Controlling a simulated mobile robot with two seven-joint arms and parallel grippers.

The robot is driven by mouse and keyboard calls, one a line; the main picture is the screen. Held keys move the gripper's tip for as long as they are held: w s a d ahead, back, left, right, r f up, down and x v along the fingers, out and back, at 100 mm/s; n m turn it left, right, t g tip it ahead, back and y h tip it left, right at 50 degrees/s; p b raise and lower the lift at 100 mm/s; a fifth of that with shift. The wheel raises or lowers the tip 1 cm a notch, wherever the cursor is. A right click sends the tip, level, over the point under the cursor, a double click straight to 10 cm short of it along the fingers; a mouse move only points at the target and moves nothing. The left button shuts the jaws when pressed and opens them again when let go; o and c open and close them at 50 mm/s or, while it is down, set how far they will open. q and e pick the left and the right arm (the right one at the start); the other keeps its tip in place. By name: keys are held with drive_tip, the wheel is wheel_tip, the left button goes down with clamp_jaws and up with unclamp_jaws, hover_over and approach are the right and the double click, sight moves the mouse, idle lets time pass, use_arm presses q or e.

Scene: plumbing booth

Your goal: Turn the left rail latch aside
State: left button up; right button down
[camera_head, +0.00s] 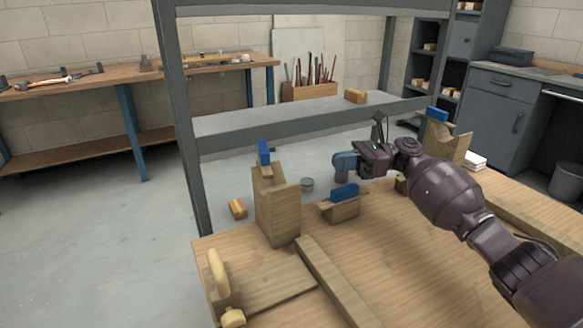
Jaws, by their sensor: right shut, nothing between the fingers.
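A wooden post (275,212) stands upright at the table's back left edge, with a blue piece (264,153) upright on its top. At the front left, a pale yellow upright piece (217,272) stands on a wooden block. I cannot tell for certain which of these is the left rail latch. A low wooden block (341,210) with a blue piece (344,192) lies on the table between the posts. My right gripper (343,166) is shut and empty, above and behind that low block, right of the left post and apart from it. My left gripper is out of view.
A second wooden post (446,148) with a blue top stands at the back right, beyond my right arm. A raised wooden strip (333,282) runs along the tabletop. A grey metal frame (190,150) rises behind the table. The table's middle is mostly clear.

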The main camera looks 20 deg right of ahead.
drive_tip(key=b, duration=0.2)
approach(264, 154)
drive_tip(key=a+f, duration=0.2)
drive_tip(key=a, duration=0.1)
drive_tip(key=a+f, duration=0.1)
drive_tip(key=a, duration=0.1)
drive_tip(key=shift+s+a+f, duration=0.1)
drive_tip(key=shift+a+f, duration=0.05)
drive_tip(key=shift+a, duration=0.6)
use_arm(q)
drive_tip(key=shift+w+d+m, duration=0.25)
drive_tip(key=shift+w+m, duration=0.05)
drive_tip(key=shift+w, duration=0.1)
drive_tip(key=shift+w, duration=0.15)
use_arm(e)
drive_tip(key=shift+r, duration=0.2)
drive_tip(key=shift+a+r+p, duration=0.15)
drive_tip(key=shift+r+p, duration=0.15)
drive_tip(key=shift+p, duration=0.25)
drive_tip(key=shift+a, duration=0.15)
drive_tip(key=shift+s+f, duration=0.1)
drive_tip(key=shift+f, duration=0.15)
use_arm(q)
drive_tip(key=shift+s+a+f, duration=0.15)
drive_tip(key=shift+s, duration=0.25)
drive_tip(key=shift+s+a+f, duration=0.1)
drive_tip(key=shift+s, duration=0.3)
use_arm(e)
drive_tip(key=shift+f, duration=0.15)
